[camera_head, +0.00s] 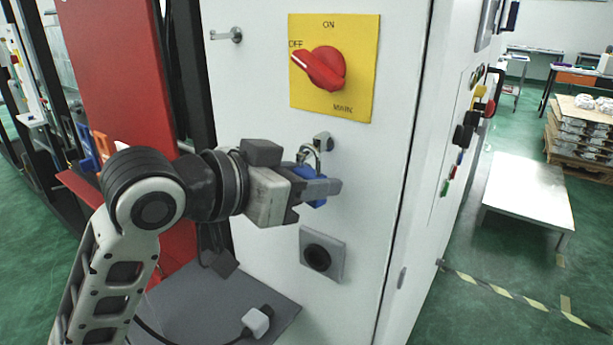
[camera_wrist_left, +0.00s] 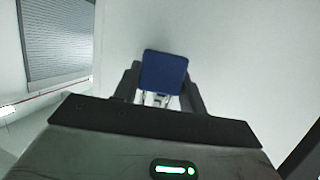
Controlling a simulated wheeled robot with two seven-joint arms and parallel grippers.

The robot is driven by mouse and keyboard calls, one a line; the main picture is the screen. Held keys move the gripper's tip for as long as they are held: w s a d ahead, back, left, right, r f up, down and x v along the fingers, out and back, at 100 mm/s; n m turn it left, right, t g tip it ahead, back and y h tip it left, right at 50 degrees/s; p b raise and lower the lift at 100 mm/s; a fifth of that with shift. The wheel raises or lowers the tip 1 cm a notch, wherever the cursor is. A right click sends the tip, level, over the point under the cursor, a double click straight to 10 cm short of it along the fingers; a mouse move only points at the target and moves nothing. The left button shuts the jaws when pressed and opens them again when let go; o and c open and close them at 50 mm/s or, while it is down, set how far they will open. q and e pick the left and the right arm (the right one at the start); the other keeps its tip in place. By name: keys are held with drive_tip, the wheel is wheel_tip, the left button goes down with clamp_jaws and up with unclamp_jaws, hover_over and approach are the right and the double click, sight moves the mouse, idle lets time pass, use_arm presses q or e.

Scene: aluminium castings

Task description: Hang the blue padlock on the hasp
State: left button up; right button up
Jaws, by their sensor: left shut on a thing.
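The blue padlock (camera_head: 317,201) is between the fingers of my left gripper (camera_head: 318,187), in front of the white cabinet door. Its metal shackle (camera_head: 311,153) points up beside the small metal hasp (camera_head: 324,141) under the yellow switch plate. I cannot tell whether the shackle passes through the hasp or only lies close to it. In the left wrist view the padlock's blue body (camera_wrist_left: 164,72) sits between the two dark fingers, with part of the metal shackle below it. The fingers cover much of the body in the head view. My right gripper is not in view.
A red rotary switch (camera_head: 322,68) on a yellow plate is above the hasp. A grey socket (camera_head: 321,254) is below. A key-like metal handle (camera_head: 227,35) is at upper left. A grey shelf (camera_head: 200,300) carries a white plug (camera_head: 257,321). Orange and blue items stand at the red panel (camera_head: 115,70).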

use_arm(q)
drive_tip(key=o, duration=1.1)
